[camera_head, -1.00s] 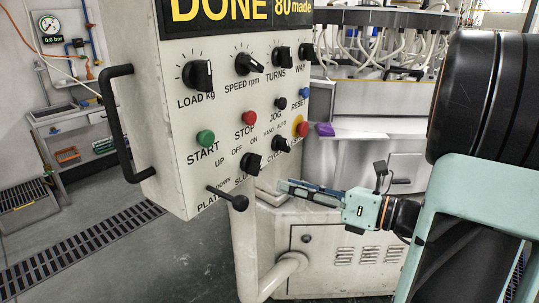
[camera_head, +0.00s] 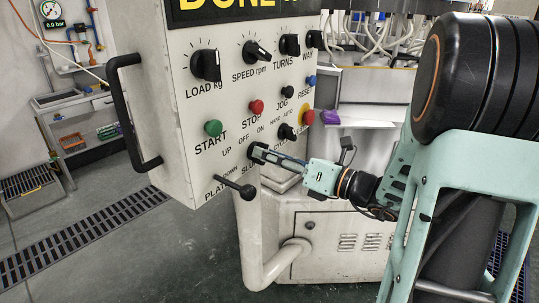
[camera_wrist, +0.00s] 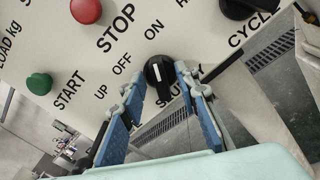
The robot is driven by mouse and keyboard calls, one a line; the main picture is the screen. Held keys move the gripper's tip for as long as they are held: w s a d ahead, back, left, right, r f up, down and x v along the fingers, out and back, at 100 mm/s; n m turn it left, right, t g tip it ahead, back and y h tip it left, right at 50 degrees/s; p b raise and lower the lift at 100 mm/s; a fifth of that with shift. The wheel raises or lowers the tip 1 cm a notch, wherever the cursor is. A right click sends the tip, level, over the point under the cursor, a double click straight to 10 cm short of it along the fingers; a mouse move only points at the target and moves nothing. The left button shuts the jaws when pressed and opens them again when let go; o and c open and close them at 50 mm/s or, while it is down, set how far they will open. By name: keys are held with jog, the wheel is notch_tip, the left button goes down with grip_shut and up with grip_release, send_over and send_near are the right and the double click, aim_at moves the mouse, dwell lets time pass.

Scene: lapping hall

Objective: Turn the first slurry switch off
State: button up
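The slurry switch is a black knob with a white pointer line on the white control panel (camera_head: 188,130). In the wrist view the switch (camera_wrist: 161,72) lies below the OFF and ON labels, and its line points up, nearer ON than OFF. My gripper (camera_head: 256,152) is at the lower part of the panel, by this switch, and partly hides it in the head view. In the wrist view my gripper (camera_wrist: 162,78) has its two blue fingers apart, with the switch between their tips. Whether they touch it I cannot tell.
A green START button (camera_head: 213,128), a red STOP button (camera_head: 256,107) and the black cycle knob (camera_head: 286,131) are close by. A black lever (camera_head: 236,187) sticks out below, left of my gripper. A black handle (camera_head: 132,112) stands at the panel's left edge.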

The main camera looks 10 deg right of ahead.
grip_shut()
jog(key=shift+f+n+b, duration=0.1)
jog(key=shift+n+b, duration=0.2)
jog(key=shift+b, duration=0.1)
jog(key=n+b, duration=1.1)
jog(key=shift+a+b, duration=0.15)
jog(key=shift+b, duration=0.15)
jog(key=shift+n, duration=0.3)
dwell(0.4)
grip_release()
